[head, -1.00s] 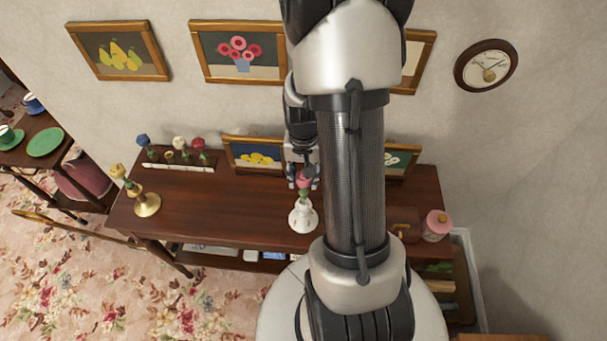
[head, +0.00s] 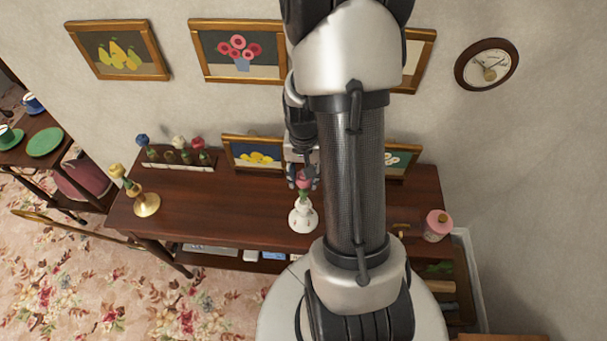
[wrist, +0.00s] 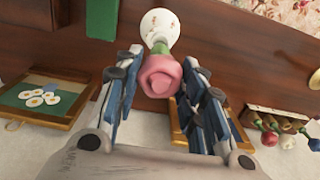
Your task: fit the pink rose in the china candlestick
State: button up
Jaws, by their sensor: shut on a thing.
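The pink rose (head: 304,182) is upright over the white china candlestick (head: 302,217), which stands on the dark wooden sideboard. My gripper (head: 303,172) is shut on the rose from the wall side. In the wrist view the pink bloom (wrist: 160,76) is between the two fingers of my gripper (wrist: 160,66). Its short green stem points at the top of the candlestick (wrist: 160,30) and lines up with it. The stem's lower end meets the candlestick's top in the picture; I cannot tell how deep it sits.
A wooden rack (head: 180,165) with several flowers stands at the back left. A brass candlestick (head: 147,206) with a yellow flower stands at the left end. A pink jar (head: 437,226) is at the right end. Framed pictures (head: 254,153) lean on the wall behind my gripper.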

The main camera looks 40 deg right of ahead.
jog(key=shift+f+b, duration=1.3)
jog(key=shift+f, duration=0.35)
jog(key=o, duration=1)
notch_tip(320, 180, up, 12)
jog(key=shift+r, duration=0.1)
jog(key=shift+a, duration=0.15)
jog(key=s+a+r+n+t+b, duration=0.1)
jog(key=s+a+r+n+b, duration=0.1)
jog(key=a, duration=0.4)
jog(key=s+a+r+n+t+b, duration=0.2)
jog(key=s+a+n, duration=0.2)
jog(key=a, duration=0.3)
jog(key=s+a+r+n+t+b, duration=0.1)
jog(key=s+a+r+n+b, duration=0.1)
jog(key=a, duration=0.5)
jog(key=shift+s+r+n+t+b, duration=0.35)
jog(key=shift+s+n, duration=0.3)
jog(key=shift+n, duration=0.35)
